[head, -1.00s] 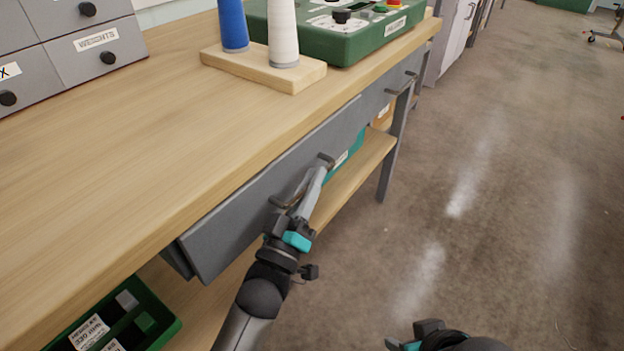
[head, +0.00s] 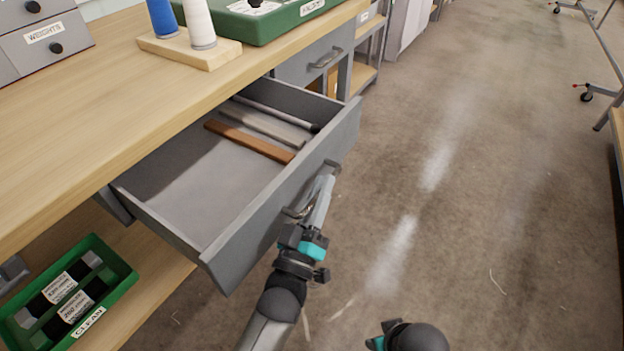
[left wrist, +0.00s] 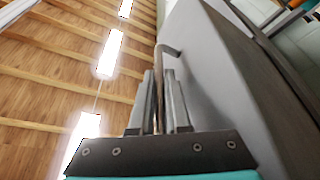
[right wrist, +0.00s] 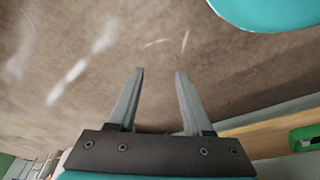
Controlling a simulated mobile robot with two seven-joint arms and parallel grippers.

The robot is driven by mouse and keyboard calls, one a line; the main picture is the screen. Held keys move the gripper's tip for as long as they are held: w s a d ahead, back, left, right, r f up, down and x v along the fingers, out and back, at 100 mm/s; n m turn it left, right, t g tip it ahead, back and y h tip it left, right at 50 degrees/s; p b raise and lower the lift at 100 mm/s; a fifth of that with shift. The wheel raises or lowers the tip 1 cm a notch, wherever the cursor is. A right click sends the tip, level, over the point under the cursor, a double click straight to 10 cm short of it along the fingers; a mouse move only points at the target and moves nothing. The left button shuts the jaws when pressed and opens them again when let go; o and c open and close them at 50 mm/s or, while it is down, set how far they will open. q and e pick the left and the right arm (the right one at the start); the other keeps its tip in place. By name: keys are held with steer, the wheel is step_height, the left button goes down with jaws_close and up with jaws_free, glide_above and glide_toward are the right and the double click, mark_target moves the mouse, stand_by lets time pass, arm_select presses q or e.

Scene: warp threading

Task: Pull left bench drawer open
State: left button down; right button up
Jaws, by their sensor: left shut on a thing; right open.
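The left bench drawer (head: 290,206) is grey and stands well out from under the wooden bench top (head: 100,118). Inside it lie a brown wooden strip (head: 248,141), a grey strip (head: 262,125) and a dark-tipped rod (head: 285,114). My left gripper (head: 320,200) is at the drawer front, shut on its bar handle. The left wrist view shows the handle (left wrist: 160,75) between the fingers, beside the grey drawer front. My right gripper (right wrist: 158,75) is open and empty in the right wrist view, above the floor.
A second, shut drawer (head: 312,62) is farther along the bench. A wooden spool stand (head: 190,50) and a green box (head: 275,22) are on top. A green tray (head: 120,275) sits on the lower shelf.

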arm_select(q)
steer(key=shift+s+d+f, duration=0.1)
steer(key=shift+s+d, duration=0.55)
steer(key=shift+d, duration=0.15)
arm_select(e)
steer(key=shift+s+d+f, duration=0.15)
steer(key=shift+s+f, duration=0.15)
steer(key=shift+f, duration=0.05)
arm_select(q)
steer(key=c, duration=1.2)
jaws_free()
steer(key=shift+o, duration=0.2)
steer(key=p+v, duration=0.2)
steer(key=v, duration=1.3)
steer(key=shift+p, duration=0.4)
arm_select(e)
steer(key=shift+g, duration=0.4)
steer(key=s+f, duration=0.1)
steer(key=f, duration=0.2)
steer(key=s+d+f, duration=0.1)
steer(key=shift+s+f, duration=0.3)
steer(key=shift+f, duration=0.1)
arm_select(q)
steer(key=shift+s, duration=0.1)
